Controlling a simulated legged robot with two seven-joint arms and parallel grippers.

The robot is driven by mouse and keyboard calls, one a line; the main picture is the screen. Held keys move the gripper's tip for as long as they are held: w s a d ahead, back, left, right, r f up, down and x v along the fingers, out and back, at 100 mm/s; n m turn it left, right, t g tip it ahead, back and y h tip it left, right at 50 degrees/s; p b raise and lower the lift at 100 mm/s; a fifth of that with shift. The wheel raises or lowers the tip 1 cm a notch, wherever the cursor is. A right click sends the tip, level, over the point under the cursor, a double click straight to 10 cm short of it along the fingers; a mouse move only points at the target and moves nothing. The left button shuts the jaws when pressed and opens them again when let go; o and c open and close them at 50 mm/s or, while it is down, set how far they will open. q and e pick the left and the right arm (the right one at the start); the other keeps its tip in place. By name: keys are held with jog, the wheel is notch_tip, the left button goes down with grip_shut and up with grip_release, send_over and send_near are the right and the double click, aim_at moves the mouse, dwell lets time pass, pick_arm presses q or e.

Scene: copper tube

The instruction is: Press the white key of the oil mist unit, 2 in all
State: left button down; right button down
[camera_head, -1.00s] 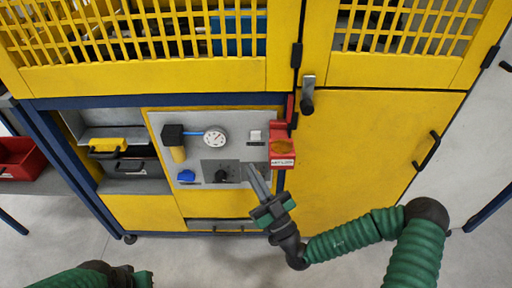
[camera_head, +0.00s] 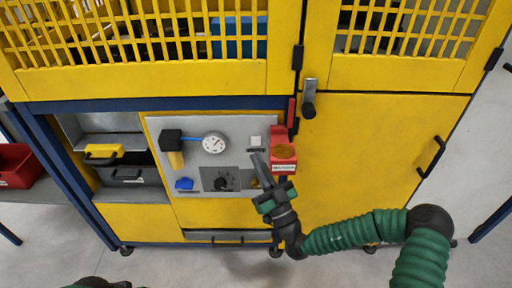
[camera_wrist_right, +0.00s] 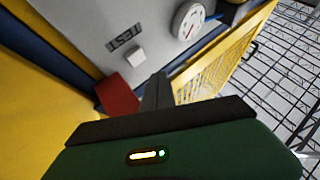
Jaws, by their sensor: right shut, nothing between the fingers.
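The white key (camera_head: 255,141) is a small pale square button on the grey panel (camera_head: 225,155), to the right of the round gauge. My right gripper (camera_head: 258,158) is shut and empty. Its fingertips are just below the key in the head view. In the right wrist view the fingers (camera_wrist_right: 157,90) end below and to the right of the key, apart from it. My left gripper is out of view; only a bit of its arm shows at the bottom left.
A red box (camera_head: 284,155) with an amber top sits right of the fingers, close by. The gauge (camera_head: 214,143), a dark knob (camera_head: 222,183) and a blue part (camera_head: 184,184) are on the panel. A yellow door (camera_head: 370,160) lies to the right.

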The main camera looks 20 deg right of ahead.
aim_at(256, 141)
jog(key=shift+w+d+p, duration=0.25)
jog(key=shift+w+p, duration=0.1)
jog(key=shift+w, duration=0.4)
jog(key=shift+w+d+p, duration=0.2)
jog(key=shift+w+p, duration=0.15)
jog(key=shift+w, duration=0.4)
jog(key=shift+r, duration=0.1)
dwell(0.7)
jog(key=shift+w+p, duration=0.35)
jog(key=shift+p, duration=0.3)
